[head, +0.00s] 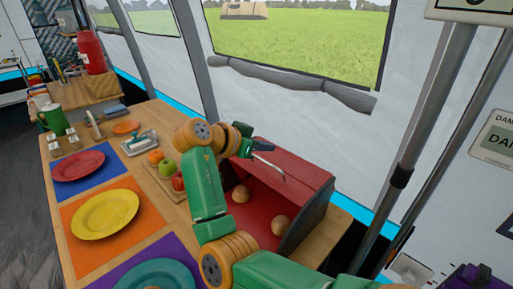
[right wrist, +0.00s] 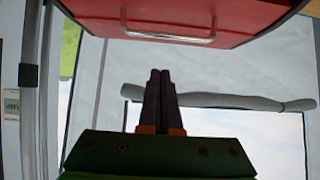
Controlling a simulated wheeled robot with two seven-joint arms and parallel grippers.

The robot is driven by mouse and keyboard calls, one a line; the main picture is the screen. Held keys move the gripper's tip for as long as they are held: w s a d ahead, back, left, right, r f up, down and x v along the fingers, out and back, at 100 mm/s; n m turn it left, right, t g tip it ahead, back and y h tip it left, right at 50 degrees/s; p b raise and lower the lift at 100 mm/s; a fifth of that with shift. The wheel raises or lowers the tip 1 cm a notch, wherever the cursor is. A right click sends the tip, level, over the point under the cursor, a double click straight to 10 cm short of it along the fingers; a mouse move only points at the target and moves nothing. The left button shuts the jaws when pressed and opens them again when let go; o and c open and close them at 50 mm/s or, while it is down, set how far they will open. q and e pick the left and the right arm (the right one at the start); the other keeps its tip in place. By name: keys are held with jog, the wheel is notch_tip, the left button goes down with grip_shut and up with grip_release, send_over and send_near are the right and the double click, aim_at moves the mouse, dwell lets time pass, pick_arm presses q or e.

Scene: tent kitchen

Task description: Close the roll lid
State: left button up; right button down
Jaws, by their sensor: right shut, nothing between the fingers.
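The red bread box (head: 255,213) stands on the wooden table with its front open. Its red roll lid (head: 292,160) is up at the top, with a silver handle (head: 268,165) on it. The lid also shows at the top of the right wrist view (right wrist: 250,20), with the handle (right wrist: 165,36) on its face. My right gripper (head: 263,147) is beside the handle, near the lid's far left end. In the right wrist view its two dark fingers (right wrist: 160,78) are together and empty, apart from the handle. My left gripper is out of view.
Two buns (head: 280,225) lie inside the box. Fruit on a wooden board (head: 178,185) stands left of my arm. Colored plates (head: 105,213) on mats fill the table's left side. The tent wall and a metal pole (head: 410,150) are close behind and right.

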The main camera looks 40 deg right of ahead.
aim_at(267, 163)
jog(key=x, duration=0.5)
jog(key=shift+s+d+f+p, duration=0.1)
jog(key=shift+p, duration=0.3)
jog(key=a, duration=0.1)
jog(key=a+f, duration=0.1)
jog(key=a, duration=0.1)
jog(key=shift+s+a+p, duration=0.1)
jog(key=shift+a+p, duration=0.1)
jog(key=shift+p, duration=0.1)
jog(key=shift+a+f, duration=0.15)
jog(key=shift+a, duration=0.05)
jog(key=shift+d+f, duration=0.1)
